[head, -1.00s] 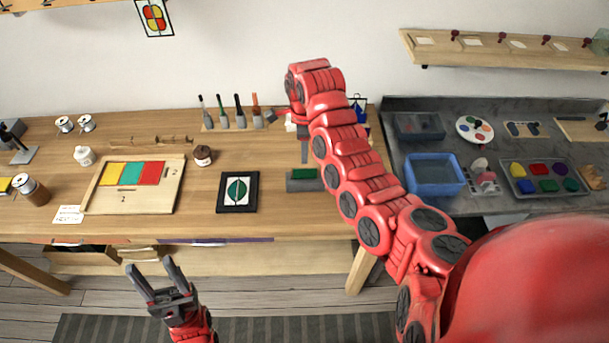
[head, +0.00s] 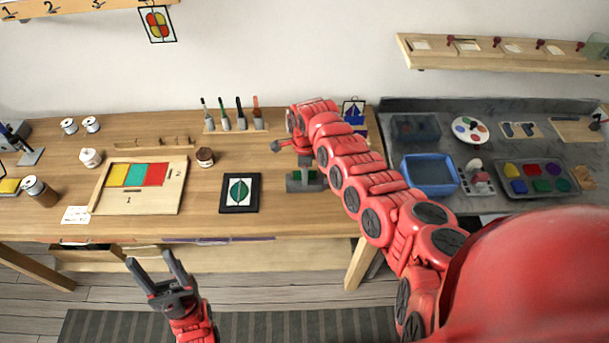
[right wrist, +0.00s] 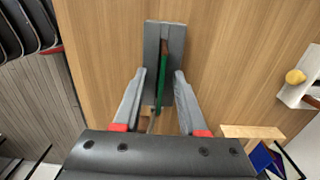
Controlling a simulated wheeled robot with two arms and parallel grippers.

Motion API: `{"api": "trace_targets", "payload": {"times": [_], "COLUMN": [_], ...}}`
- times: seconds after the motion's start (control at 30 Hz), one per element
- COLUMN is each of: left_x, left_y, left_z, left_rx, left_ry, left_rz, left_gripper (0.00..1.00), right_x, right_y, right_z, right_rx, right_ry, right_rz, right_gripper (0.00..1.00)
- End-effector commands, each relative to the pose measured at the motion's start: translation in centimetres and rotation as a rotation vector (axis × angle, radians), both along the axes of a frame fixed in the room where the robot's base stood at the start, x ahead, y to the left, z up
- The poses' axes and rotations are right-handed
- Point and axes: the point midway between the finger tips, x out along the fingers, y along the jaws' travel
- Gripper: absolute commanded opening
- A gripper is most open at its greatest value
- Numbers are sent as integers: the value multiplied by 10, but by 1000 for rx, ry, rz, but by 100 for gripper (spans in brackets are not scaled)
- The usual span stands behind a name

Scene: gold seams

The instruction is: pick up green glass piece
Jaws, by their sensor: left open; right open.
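The green glass piece (right wrist: 160,82) stands on edge in the slot of a grey holder (right wrist: 151,38) in the right wrist view. In the head view the grey holder (head: 294,186) sits near the front edge of the wooden bench, partly hidden by my right gripper. My right gripper (right wrist: 160,75) is open, with its two fingers on either side of the green piece and gaps showing between. In the head view my right gripper (head: 306,172) points down over the holder. My left gripper (head: 155,271) is open and empty in front of the bench.
A framed green leaf picture (head: 240,193) lies left of the holder. A wooden tray (head: 134,201) with coloured panes is further left. A tool rack (head: 237,129) stands behind. A blue basin (head: 430,174) is on the grey counter at right.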

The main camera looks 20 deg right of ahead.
Motion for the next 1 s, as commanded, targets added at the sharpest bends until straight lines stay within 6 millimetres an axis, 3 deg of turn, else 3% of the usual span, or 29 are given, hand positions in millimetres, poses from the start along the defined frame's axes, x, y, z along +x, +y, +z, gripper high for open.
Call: {"api": "trace_targets", "payload": {"times": [0.2, 0.43, 0.47, 1.0], "left_x": [0, 0, 0, 0], "left_y": [0, 0, 0, 0], "left_z": [0, 0, 0, 0], "left_rx": [0, 0, 0, 0], "left_ry": [0, 0, 0, 0], "left_rz": [0, 0, 0, 0], "left_gripper": [56, 56, 56, 56], "right_x": [0, 1, 1, 1], "right_y": [0, 0, 0, 0], "right_z": [0, 0, 0, 0], "right_rx": [0, -1, -1, -1], "right_ry": [-1, -2, -2, -3], "right_rz": [0, 0, 0, 0], "right_gripper": [41, 2, 0, 0]}}
